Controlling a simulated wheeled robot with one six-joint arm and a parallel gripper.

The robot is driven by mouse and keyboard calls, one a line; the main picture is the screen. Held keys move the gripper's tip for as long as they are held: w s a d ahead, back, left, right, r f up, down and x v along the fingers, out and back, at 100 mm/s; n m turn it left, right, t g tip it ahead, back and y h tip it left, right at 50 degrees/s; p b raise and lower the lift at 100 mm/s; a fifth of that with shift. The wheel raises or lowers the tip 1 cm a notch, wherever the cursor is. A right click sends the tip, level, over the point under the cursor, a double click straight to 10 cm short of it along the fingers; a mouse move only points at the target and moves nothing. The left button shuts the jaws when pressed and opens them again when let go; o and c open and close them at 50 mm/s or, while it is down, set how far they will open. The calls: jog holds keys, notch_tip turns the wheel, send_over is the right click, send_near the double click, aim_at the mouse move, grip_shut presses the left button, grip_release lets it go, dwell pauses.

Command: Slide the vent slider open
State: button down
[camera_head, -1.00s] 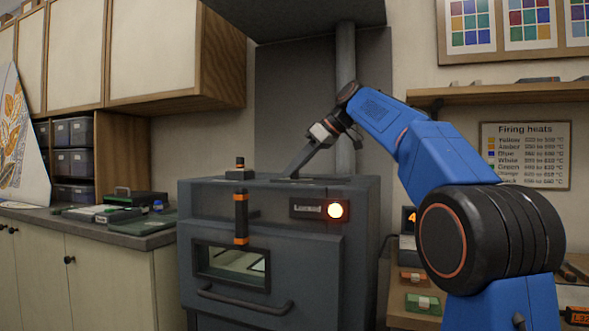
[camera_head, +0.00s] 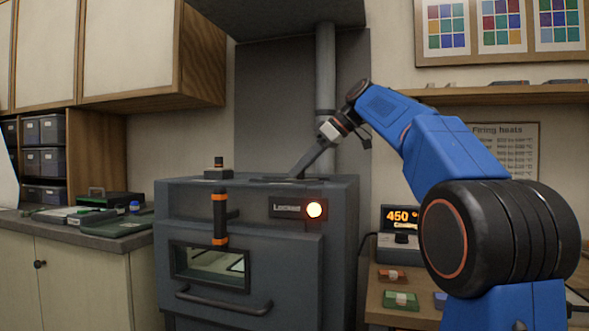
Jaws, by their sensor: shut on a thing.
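The dark grey kiln (camera_head: 185,260) stands in the middle, with a window and handle on its front. The vent slider is on the kiln's flat top; its track plate (camera_head: 262,180) shows as a thin dark strip there. My gripper (camera_head: 297,176) reaches down from the right, tilted, with its fingertips at the kiln top. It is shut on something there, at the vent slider. The slider's knob is hidden by the fingers and too small to make out, so I cannot tell how far the vent is open.
An upright black and orange latch handle (camera_head: 220,217) is on the kiln front, beside a lit "Locked" lamp (camera_head: 314,210). A flue pipe (camera_head: 326,90) rises behind my gripper. A controller (camera_head: 400,220) reads 450.

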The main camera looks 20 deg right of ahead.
jog(key=shift+s+d, duration=0.1)
jog(key=c, duration=1.6)
grip_release()
jog(key=shift+d, duration=0.15)
jog(key=shift+c, duration=0.2)
jog(key=v, duration=1.2)
jog(key=shift+s+f, duration=0.1)
jog(key=shift+s, duration=0.05)
